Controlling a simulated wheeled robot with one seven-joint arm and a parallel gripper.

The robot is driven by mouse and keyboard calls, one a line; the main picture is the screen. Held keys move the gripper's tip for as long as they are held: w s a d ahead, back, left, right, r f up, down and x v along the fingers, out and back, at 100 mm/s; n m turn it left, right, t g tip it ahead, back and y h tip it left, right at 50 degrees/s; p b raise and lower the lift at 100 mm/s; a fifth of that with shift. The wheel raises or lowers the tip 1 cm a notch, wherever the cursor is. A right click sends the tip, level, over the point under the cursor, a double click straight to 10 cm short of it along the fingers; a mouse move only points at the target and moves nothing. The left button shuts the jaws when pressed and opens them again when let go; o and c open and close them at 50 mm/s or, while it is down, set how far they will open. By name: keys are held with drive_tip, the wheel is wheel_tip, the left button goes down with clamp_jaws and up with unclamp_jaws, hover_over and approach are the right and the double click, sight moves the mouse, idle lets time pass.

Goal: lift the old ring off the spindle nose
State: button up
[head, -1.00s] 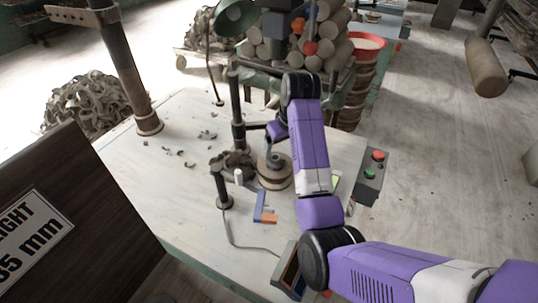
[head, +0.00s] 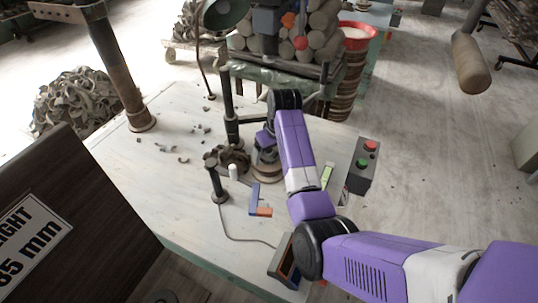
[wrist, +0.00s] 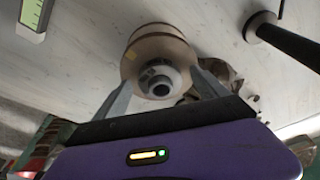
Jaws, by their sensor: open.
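The spindle stands on a round brown base (head: 267,175) on the bench, and my wrist hides most of its top in the head view. In the wrist view the base is a tan round block (wrist: 150,45). The pale grey spindle nose (wrist: 160,88) with a dark bore points at the camera. A grey notched collar, which looks like the old ring (wrist: 158,72), sits around it. My gripper (wrist: 161,78) is open, with one finger on each side of the nose and collar. I cannot tell whether the fingers touch the collar.
A dark post (head: 230,110) and a heap of brown clay trimmings (head: 232,158) stand close left of the spindle. A blue and orange tool (head: 256,200), a green-marked gauge (head: 327,176) and a button box (head: 363,165) lie nearby. The bench's left part (head: 130,175) is mostly clear.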

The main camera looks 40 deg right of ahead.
drive_tip(key=c, duration=1.7)
clamp_jaws()
drive_tip(key=shift+r, duration=0.1)
